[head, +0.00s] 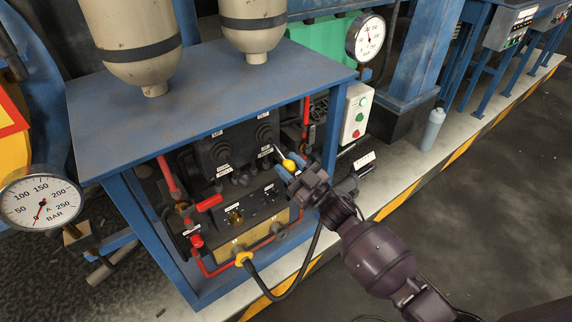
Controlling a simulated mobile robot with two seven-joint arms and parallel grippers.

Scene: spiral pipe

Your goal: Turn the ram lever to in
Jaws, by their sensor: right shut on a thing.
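A lever with a yellow ball knob (289,165) sticks out at the right of the dark valve block (220,150) under the blue tabletop. Its thin metal rod runs up and left from the knob. I take it as the ram lever, but the small labels are too small to read. My right gripper (285,172) comes in from the lower right. Its blue-tipped fingers are shut around the knob end of this lever and partly hide it. My left gripper is not in view.
Red-handled valves (208,203) and a yellow-collared hose (244,260) are close left and below. The blue tabletop (215,95) overhangs the valves. A white button box (356,112) stands right of the frame. The dark floor at right is open.

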